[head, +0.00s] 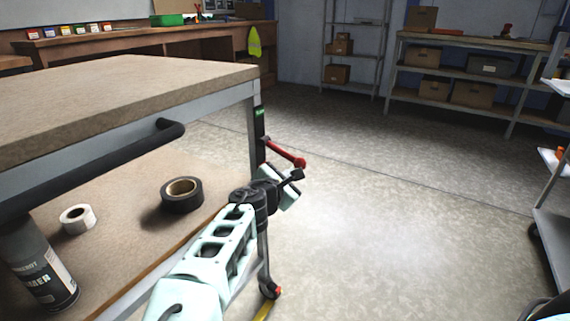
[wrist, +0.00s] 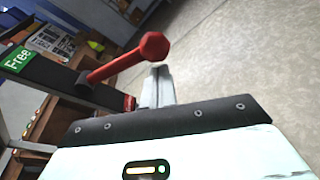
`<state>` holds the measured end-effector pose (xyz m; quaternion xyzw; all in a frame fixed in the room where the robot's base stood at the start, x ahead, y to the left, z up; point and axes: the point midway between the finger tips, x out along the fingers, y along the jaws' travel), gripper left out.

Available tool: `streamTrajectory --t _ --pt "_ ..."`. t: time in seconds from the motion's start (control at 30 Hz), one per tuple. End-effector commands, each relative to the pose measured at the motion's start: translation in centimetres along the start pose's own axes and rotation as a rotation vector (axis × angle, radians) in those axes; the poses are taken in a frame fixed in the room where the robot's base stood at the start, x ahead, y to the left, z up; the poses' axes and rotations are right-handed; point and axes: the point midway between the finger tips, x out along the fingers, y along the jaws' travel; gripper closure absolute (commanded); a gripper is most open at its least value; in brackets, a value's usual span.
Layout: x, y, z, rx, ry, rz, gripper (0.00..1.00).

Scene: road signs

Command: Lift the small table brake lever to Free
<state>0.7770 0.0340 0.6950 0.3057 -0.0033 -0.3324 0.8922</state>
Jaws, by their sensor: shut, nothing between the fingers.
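The small table (head: 130,95) stands at the left of the head view, with a dark brake plate on its near right leg. A red brake lever (head: 284,152) sticks out from this plate and slopes down to a red knob at its right end. The lever also shows in the wrist view (wrist: 122,63), with the green Free label (wrist: 17,60) at the plate's end. The label is small in the head view (head: 260,113), above the lever. My gripper (wrist: 158,86) is shut and empty, with its fingertips close to the knob. I cannot tell whether they touch it.
On the table's lower shelf are a black tape roll (head: 182,194), a white tape roll (head: 77,218) and a spray can (head: 40,265). A dark handle bar (head: 100,160) runs along the table's side. The floor right of the lever is clear. A white cart (head: 556,205) stands far right.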

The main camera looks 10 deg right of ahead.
Motion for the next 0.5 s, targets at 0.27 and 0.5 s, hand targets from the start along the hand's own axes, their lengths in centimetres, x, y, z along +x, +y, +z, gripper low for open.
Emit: streamTrajectory --t 0.27,0.5 --pt "-0.7 1.1 3.6 -0.210 -0.003 -0.056 1.00" --pt "-1.2 2.1 5.6 -0.400 -0.001 -0.101 1.00"
